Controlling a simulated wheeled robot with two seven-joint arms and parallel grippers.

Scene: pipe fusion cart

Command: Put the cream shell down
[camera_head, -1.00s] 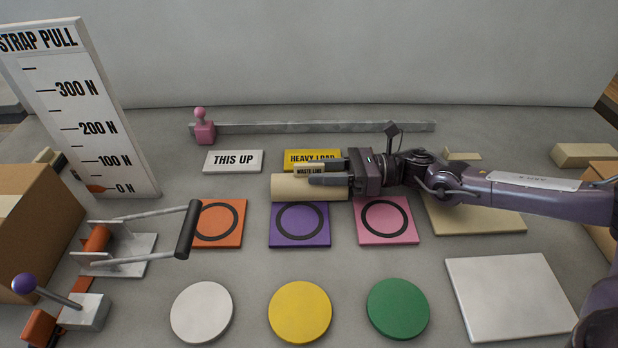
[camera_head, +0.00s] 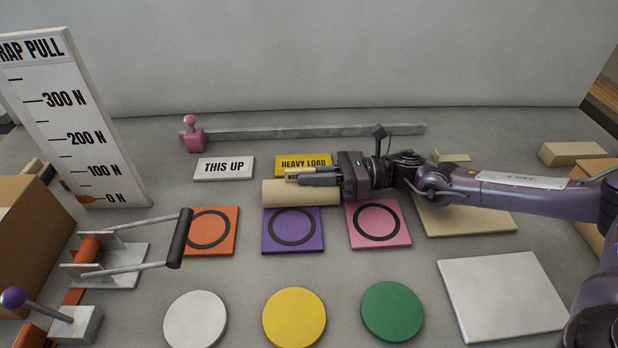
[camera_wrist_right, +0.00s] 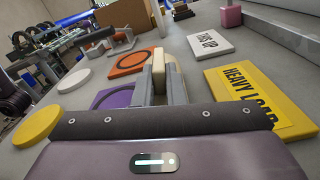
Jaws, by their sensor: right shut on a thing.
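The cream shell (camera_head: 300,194) is a pale half-round piece lying crosswise, level, at the back edge of the purple pad (camera_head: 293,244) with its black ring. A small label on it is partly hidden by the fingers. My right gripper (camera_head: 305,177) reaches in from the right and is shut on the shell's upper part. In the right wrist view, the cream shell (camera_wrist_right: 173,75) shows between the finger ends. I cannot tell whether the shell's underside touches the table or pad. My left gripper is out of view.
An orange pad (camera_head: 209,232) and a pink pad (camera_head: 378,224) flank the purple one. Behind are THIS UP (camera_head: 224,168) and HEAVY LOAD (camera_head: 303,163) plates and a grey rail (camera_head: 310,131). White, yellow and green discs (camera_head: 392,311) lie in front. A lever frame (camera_head: 130,246) stands left.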

